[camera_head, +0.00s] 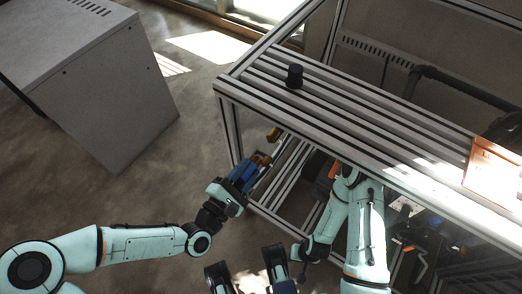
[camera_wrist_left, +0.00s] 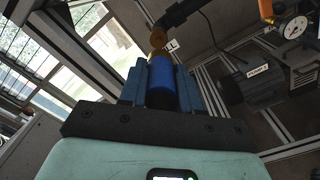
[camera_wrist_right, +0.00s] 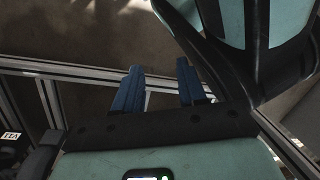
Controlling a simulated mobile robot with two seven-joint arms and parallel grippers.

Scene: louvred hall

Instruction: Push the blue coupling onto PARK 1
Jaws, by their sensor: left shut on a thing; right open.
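The blue coupling (camera_wrist_left: 161,82) is a blue cylinder between the two dark blue fingers of my left gripper (camera_wrist_left: 161,75), with a brass-coloured piece beyond its far end. In the head view my left gripper (camera_head: 247,172) is beside the left end of the slatted bench, below its top. Brass-coloured parts show just past its fingertips; the coupling is hard to separate from the blue fingers there. My right gripper (camera_wrist_right: 159,68) is open and empty, and shows at the bottom edge of the head view (camera_head: 248,278). I cannot see a PARK 1 marking.
The slatted metal bench (camera_head: 350,107) carries a black cylinder (camera_head: 295,76) and an orange-brown panel (camera_head: 496,172). A grey cabinet (camera_head: 100,85) stands at the left, with open floor between.

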